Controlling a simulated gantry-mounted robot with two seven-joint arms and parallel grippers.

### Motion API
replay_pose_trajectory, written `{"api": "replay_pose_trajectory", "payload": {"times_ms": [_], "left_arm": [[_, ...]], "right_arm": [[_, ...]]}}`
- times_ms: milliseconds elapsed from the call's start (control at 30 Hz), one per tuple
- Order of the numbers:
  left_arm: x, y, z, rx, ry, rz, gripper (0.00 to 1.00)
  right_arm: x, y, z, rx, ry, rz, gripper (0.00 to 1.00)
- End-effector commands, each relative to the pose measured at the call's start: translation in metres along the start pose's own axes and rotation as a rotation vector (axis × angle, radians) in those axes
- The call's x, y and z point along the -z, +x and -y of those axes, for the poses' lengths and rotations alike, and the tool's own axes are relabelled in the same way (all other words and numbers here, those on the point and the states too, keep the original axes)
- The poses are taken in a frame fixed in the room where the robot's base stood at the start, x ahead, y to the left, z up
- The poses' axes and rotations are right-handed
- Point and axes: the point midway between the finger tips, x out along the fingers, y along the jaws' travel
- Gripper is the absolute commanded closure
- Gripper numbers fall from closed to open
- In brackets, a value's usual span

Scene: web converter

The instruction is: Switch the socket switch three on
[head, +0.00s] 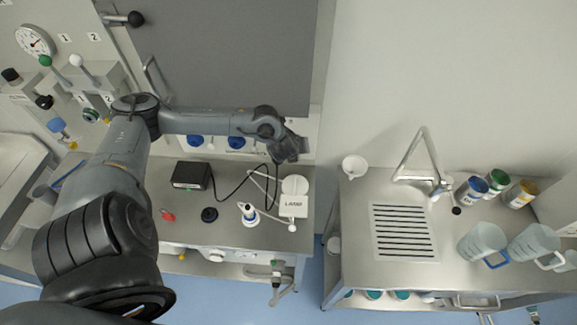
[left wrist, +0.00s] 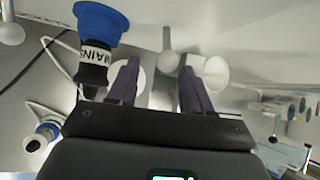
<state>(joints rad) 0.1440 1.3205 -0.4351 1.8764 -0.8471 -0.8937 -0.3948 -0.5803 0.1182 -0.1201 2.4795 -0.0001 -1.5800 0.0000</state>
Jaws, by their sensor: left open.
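My left gripper (head: 290,156) is at the wall panel above the bench, right of the blue sockets (head: 236,142). In the left wrist view its two purple fingers (left wrist: 158,70) are apart, with no object visibly held. Between and just beyond the fingertips is a small white knob with a grey stem (left wrist: 167,60), perhaps a socket switch. Its number and position cannot be read. A blue socket (left wrist: 100,22) with a black plug (left wrist: 94,68) labelled MAINS is left of the fingers. In the head view my arm and gripper hide the panel's right part. My right gripper is not in view.
A second steel table (head: 355,270) with a sink tap, tins and jugs is at right.

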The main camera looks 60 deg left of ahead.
Motion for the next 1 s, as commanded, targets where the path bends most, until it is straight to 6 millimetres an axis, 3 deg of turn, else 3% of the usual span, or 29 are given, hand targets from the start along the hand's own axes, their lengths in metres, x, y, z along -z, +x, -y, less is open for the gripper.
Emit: {"api": "replay_pose_trajectory", "payload": {"times_ms": [500,1000], "left_arm": [[0.061,-0.058,-0.028,0.0,0.002,-0.002,0.5],[0.07,-0.066,-0.032,0.0,0.0,0.0,0.5]], "right_arm": [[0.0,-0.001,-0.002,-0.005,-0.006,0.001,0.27],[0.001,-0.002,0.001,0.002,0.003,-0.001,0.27]]}}
